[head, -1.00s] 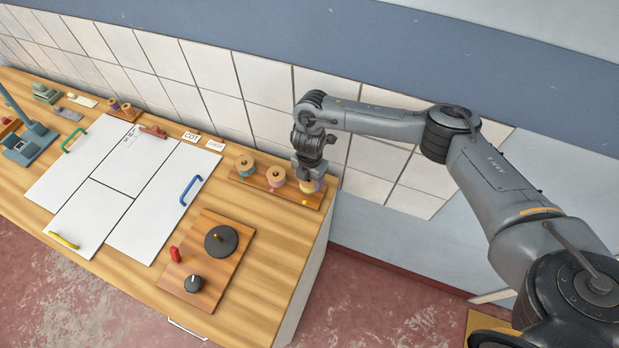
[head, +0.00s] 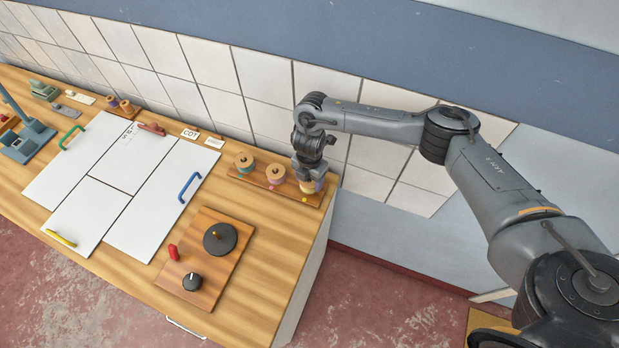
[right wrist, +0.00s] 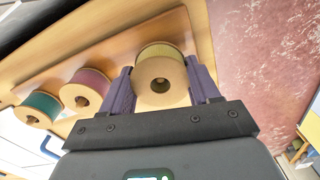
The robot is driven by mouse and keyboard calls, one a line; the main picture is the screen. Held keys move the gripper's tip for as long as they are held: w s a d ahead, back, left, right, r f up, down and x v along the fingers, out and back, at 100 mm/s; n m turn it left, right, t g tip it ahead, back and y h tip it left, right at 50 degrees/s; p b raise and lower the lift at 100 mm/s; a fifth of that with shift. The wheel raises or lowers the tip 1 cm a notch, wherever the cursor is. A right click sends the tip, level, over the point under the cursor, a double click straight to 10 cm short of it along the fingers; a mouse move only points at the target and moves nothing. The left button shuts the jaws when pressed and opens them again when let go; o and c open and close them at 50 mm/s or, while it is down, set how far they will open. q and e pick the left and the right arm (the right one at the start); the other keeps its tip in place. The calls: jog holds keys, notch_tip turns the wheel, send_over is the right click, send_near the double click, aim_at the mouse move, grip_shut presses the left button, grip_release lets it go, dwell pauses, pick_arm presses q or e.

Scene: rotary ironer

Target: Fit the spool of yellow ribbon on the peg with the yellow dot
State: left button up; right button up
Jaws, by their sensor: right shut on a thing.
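The spool of yellow ribbon (head: 309,187) is at the right end of a wooden peg board (head: 262,184). A yellow dot (head: 305,200) shows at the board's front edge just before the spool. The peg under the spool is hidden, so I cannot tell how far down it sits. My left gripper is not in view.
A teal spool (head: 244,161) and a pink spool (head: 275,173) stand left of it on the board. A wooden plate with a black disc (head: 220,239) and dial lies in front. White panels (head: 150,205) cover the table's middle. The tiled wall is close behind.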

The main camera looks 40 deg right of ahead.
jog(key=shift+f, duration=0.1)
dwell(0.3)
jog(key=o, duration=1.1)
jog(key=shift+o, duration=0.4)
jog(key=shift+o, duration=0.6)
